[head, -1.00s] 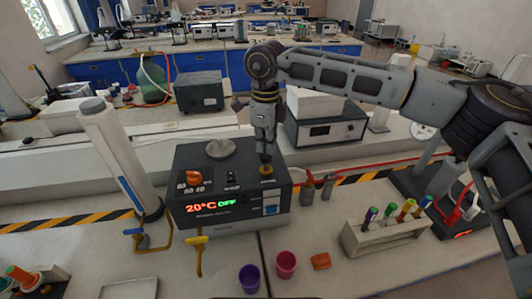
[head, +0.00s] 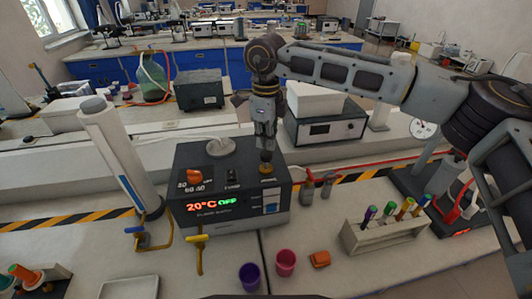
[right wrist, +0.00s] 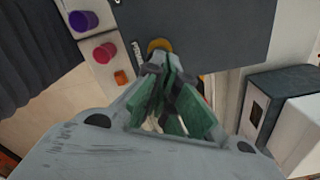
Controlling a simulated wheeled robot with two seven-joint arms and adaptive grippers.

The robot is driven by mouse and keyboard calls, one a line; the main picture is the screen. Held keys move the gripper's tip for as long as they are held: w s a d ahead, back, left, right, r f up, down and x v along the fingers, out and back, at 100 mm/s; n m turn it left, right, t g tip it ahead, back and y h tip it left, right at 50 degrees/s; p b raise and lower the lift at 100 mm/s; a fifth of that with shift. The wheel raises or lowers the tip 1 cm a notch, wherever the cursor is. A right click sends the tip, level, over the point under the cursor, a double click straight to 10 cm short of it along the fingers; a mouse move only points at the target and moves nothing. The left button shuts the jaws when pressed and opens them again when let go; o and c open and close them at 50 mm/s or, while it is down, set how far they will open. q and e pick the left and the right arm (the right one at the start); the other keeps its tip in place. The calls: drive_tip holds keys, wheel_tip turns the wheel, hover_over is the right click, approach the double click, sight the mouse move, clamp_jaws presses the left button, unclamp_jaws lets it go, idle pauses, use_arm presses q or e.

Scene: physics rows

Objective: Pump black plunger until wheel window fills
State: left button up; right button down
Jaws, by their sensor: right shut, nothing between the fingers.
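My right gripper (head: 266,157) points down just above this collar, shut and empty. The fingertips (right wrist: 165,62) appear close over it; I cannot tell whether they touch. No black plunger can be made out clearly there. A small light and blue panel (head: 270,204) is on the box's front right; its wheel is too small to make out. My left gripper is out of view.
An orange knob (head: 194,177), a black switch (head: 232,175) and a round pale plate (head: 219,146) are on the box top. A white cylinder (head: 122,160) stands left. Purple (head: 250,276) and pink (head: 286,262) cups sit in front; a tube rack (head: 385,232) stands right.

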drive_tip(key=shift+r+p, duration=1.05)
drive_tip(key=shift+r, duration=1.35)
drive_tip(key=shift+s+f, duration=0.1)
